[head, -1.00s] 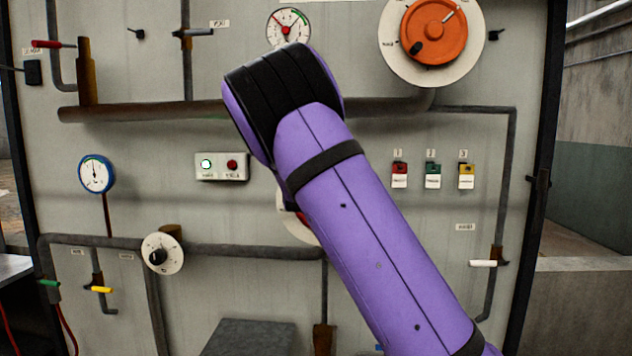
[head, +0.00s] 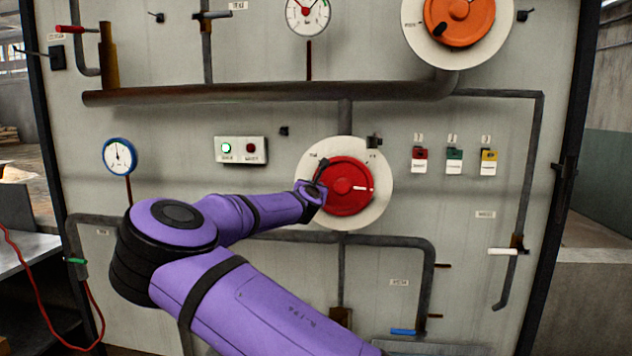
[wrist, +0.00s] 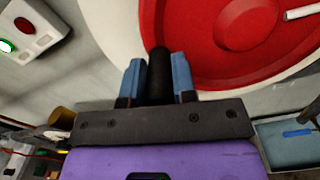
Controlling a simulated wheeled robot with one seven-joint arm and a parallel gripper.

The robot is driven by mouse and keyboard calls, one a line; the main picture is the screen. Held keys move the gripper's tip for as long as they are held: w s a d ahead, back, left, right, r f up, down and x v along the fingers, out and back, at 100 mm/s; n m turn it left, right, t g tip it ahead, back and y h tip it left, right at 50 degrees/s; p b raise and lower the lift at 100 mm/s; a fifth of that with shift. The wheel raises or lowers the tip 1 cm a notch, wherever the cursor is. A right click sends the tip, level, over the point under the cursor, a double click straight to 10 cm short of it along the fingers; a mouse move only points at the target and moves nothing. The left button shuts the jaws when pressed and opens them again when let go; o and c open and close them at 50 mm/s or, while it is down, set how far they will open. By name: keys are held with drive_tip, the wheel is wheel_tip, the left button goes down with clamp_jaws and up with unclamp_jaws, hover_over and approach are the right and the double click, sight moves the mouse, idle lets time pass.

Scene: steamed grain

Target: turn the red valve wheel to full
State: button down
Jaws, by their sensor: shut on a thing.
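The red valve wheel (head: 346,200) sits on a round white plate (head: 381,205) in the middle of the panel. A white mark on the wheel points right. Small labels stand at the plate's upper left and upper right, too small to read. My gripper (head: 315,188) is at the wheel's left edge, by its black handle (head: 321,168). In the wrist view my gripper (wrist: 159,82) has its blue fingers on both sides of the black handle (wrist: 158,60), shut on it. The red wheel (wrist: 225,40) fills the upper right there.
An orange wheel (head: 459,18) is at the upper right. A two-light box (head: 240,150), a blue-rimmed gauge (head: 119,156) and several pipes surround the red wheel. Three coloured tags (head: 454,160) hang to its right. A white lever (head: 503,252) is lower right.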

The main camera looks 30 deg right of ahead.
wheel_tip(320, 180, down, 7)
drive_tip(key=s+d+n, duration=0.1)
drive_tip(key=d+n, duration=0.1)
drive_tip(key=n, duration=0.7)
drive_tip(key=shift+s+n, duration=0.15)
drive_tip(key=shift+n, duration=0.15)
drive_tip(key=c, duration=0.9)
unclamp_jaws()
drive_tip(key=shift+r, duration=0.1)
drive_tip(key=v, duration=1)
drive_tip(key=shift+s+a, duration=0.25)
drive_tip(key=shift+s, duration=0.1)
